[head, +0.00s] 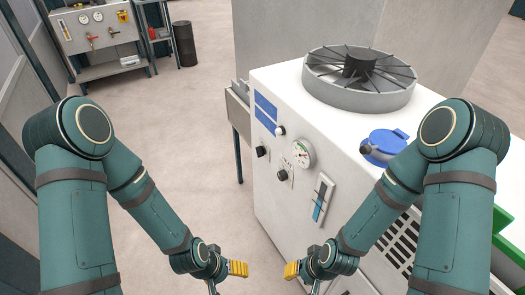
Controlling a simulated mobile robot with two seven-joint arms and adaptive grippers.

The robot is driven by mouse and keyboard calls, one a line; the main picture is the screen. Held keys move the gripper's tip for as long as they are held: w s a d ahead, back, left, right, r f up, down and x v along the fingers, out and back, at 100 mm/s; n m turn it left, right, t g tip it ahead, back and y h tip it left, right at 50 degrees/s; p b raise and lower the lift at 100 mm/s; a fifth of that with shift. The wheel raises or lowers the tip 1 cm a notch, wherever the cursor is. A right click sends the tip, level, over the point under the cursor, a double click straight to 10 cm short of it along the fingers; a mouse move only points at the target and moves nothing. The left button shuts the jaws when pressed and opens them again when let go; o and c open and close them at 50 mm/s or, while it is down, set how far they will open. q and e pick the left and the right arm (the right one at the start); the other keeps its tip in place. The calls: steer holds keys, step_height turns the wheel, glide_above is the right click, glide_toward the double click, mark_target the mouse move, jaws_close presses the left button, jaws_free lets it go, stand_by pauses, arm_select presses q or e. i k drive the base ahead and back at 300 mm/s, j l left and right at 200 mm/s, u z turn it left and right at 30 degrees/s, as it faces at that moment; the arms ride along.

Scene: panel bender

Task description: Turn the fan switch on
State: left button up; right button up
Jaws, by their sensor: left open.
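A white machine cabinet (285,85) with a round grey fan (359,80) on top stands right of centre. Its front face carries an upper black knob (262,152), a lower black knob (283,175) and a white knob (280,130). The labels are too small to read, so I cannot tell which one is the fan switch. My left gripper (238,268), with yellow fingertips, is open, low in front of the cabinet, below and apart from the knobs. My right gripper (291,270) is low by the front face; its finger gap does not show clearly.
A round gauge (303,153) and a sight glass (322,200) sit on the same face. A blue-lidded part (384,145) is on the right of the cabinet. A bench with gauges (98,32) and a dark bin (185,44) stand far back.

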mark_target(261, 150)
steer(key=i+j+z, duration=0.2)
steer(key=z, duration=0.15)
steer(key=i+j+z, duration=0.2)
steer(key=j+z, duration=0.15)
